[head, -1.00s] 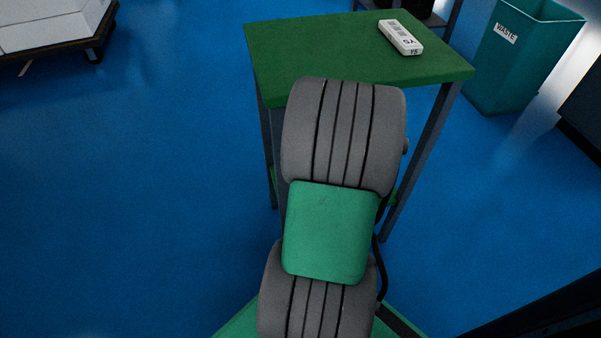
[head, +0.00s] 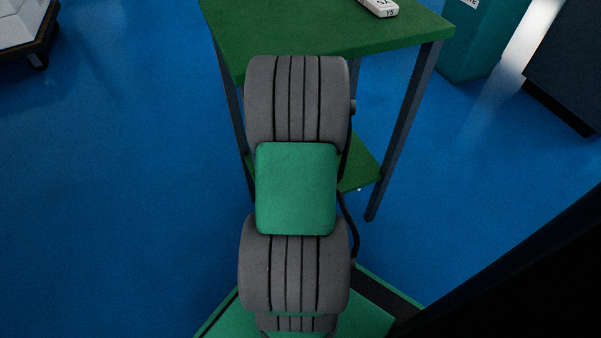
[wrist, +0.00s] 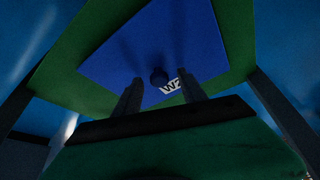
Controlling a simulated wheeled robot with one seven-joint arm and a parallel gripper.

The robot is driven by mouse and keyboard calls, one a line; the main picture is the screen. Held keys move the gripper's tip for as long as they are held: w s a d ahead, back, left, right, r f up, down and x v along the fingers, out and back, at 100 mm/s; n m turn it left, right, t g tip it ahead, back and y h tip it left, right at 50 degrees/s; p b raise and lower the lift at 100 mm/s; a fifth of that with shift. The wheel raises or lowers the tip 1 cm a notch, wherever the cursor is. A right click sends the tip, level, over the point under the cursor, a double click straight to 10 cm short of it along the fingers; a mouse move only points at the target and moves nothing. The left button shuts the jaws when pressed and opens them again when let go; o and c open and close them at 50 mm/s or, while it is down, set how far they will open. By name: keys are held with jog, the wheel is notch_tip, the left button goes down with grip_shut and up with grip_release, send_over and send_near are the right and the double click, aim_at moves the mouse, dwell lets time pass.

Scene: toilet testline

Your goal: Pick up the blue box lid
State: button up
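The blue box lid (wrist: 135,45) shows in the wrist view as a flat blue surface with a dark round knob (wrist: 158,76) and a white label reading "W2" (wrist: 170,87). It lies against a green surface. My gripper (wrist: 161,84) is open, with its two dark fingers apart. The knob appears between the fingertips in the picture; I cannot tell how far beyond them it is. No contact is visible. In the head view my arm hides the gripper, and the lid is not visible.
A green table (head: 320,25) with dark legs and a lower green shelf (head: 360,168) stands ahead. A white labelled box (head: 380,7) lies on its top. A teal waste bin (head: 480,40) is at the upper right. Blue floor (head: 120,190) is clear at left.

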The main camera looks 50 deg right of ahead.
grip_shut()
dwell(0.3)
jog(key=shift+r, duration=0.15)
